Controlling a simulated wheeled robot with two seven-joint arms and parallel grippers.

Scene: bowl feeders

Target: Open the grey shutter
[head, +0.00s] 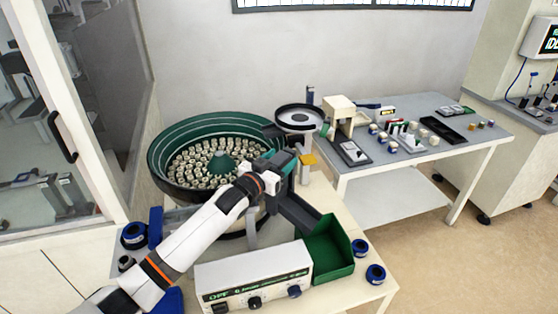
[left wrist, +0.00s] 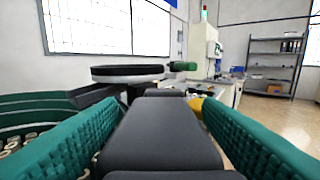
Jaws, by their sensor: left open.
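My left gripper (head: 287,160) is over the right rim of the green bowl feeder (head: 165,145), next to a small upright grey part with a yellow top (head: 308,159). In the left wrist view its two teal finger pads (left wrist: 150,135) are wide apart, with a dark grey block between them that I cannot clearly identify. The yellow part (left wrist: 196,104) shows there just beyond, partly covered by the right finger. I cannot tell for sure which piece is the grey shutter; the arm hides part of this area. My right gripper is not in view.
A dark chute (head: 297,212) leads down to a green bin (head: 329,250). A white control box (head: 254,277) stands in front. A smaller round bowl (head: 299,118) is behind. Blue-and-white parts and trays lie on the grey table (head: 480,133). A glass-panelled door frame stands at left.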

